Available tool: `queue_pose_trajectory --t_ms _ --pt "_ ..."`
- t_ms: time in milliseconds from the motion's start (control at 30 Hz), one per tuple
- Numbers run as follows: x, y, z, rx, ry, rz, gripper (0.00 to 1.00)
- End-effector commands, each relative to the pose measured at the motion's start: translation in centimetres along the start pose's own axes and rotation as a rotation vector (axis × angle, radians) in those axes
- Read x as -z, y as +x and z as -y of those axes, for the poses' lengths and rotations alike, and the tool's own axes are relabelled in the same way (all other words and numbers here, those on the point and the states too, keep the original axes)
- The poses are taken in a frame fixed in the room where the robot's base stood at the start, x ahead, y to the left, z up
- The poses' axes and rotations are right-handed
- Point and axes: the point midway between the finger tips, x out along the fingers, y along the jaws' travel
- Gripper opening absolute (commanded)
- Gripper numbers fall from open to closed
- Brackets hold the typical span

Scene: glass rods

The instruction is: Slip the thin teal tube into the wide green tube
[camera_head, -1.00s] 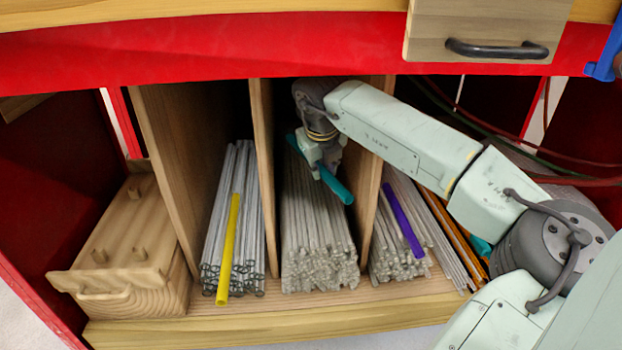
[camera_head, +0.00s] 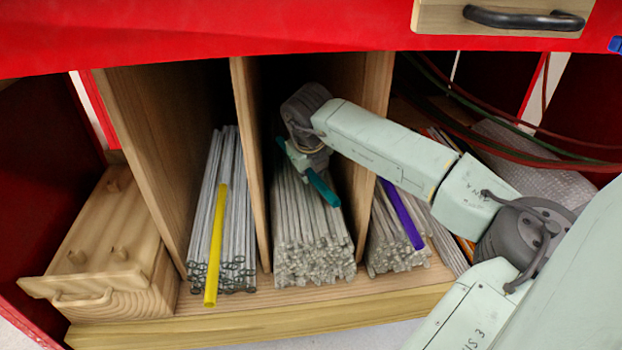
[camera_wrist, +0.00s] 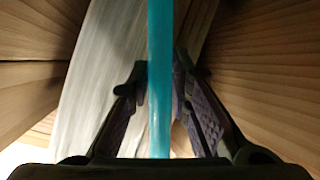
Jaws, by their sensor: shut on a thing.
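The thin teal tube (camera_head: 322,188) is in my gripper (camera_head: 305,172), inside the middle compartment above the bundle of clear rods. Its near end slants down toward the front right, and its far end shows behind the gripper. In the wrist view the teal tube (camera_wrist: 159,60) runs up the middle between the fingers of my gripper (camera_wrist: 160,85), which are shut on it. I cannot make out a wide green tube in the current views.
Wooden dividers (camera_head: 250,150) flank the middle compartment. A yellow tube (camera_head: 216,245) lies on the left rods, a purple tube (camera_head: 402,214) on the right rods. A wooden box (camera_head: 100,265) stands at left. My arm hides part of the right side.

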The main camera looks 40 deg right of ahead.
Motion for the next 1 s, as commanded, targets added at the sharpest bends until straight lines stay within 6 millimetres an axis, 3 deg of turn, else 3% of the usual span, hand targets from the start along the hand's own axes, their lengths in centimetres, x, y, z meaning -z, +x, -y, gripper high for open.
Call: queue_pose_trajectory --t_ms 100,467,500,600,1000 --pt "0.62 1.43 -0.45 -0.001 -0.001 0.000 0.00" --pt "0.77 1.82 -0.53 0.000 0.000 0.000 0.00" --pt "0.70 1.64 -0.48 0.000 0.000 0.000 0.21" --pt "0.70 1.63 -0.48 0.000 0.000 0.000 0.27" --pt "0.57 0.83 -0.36 0.001 -0.001 0.000 0.27"
